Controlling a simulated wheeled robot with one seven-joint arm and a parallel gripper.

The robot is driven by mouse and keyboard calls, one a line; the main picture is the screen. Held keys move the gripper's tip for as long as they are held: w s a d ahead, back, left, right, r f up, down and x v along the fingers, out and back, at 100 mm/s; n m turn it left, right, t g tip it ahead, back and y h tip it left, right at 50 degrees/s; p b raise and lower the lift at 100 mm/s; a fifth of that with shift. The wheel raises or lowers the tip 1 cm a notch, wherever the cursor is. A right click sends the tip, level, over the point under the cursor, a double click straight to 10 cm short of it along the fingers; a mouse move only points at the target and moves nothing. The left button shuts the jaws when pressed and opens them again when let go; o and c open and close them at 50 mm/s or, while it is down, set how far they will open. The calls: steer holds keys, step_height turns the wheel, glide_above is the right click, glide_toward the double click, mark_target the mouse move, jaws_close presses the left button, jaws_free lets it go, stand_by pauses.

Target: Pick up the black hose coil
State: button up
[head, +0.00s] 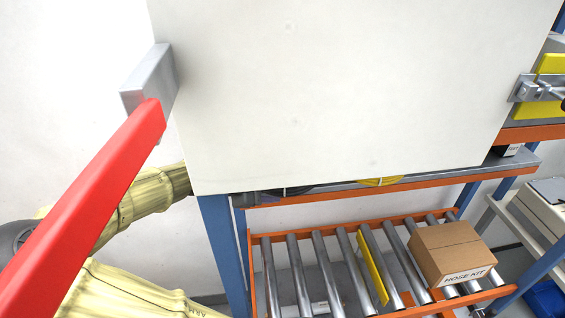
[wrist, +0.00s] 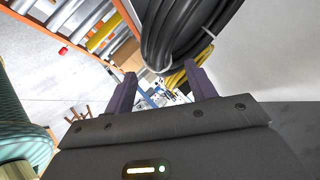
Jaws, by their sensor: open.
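The black hose coil (wrist: 195,30) fills the upper middle of the wrist view, with a light tie around its strands. Its lower bend lies just above and beyond the fingertips of my gripper (wrist: 160,78). The dark purple fingers are apart, with no hose visibly gripped between them; I cannot tell whether one touches it. In the head view only a low dark sliver of the coil (head: 288,190) shows below a large white panel (head: 340,90). My gripper is hidden there, apparently behind that panel.
A yellow coil (head: 380,181) sits on the orange-edged shelf (head: 420,184). Below is a roller conveyor (head: 295,262) with a yellow plate (head: 373,266) and a cardboard box (head: 452,250) marked HOSE KIT. A red bar (head: 95,200) crosses at left.

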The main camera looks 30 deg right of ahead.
steer(key=p+x, duration=0.1)
steer(key=x, duration=0.1)
steer(key=p+x, duration=0.1)
steer(key=x, duration=0.1)
steer(key=shift+s+d+r, duration=0.1)
steer(key=shift+d, duration=0.3)
steer(key=shift+d+f, duration=0.35)
steer(key=shift+f, duration=0.15)
steer(key=shift+w, duration=0.2)
steer(key=shift+r, duration=0.1)
jaws_close()
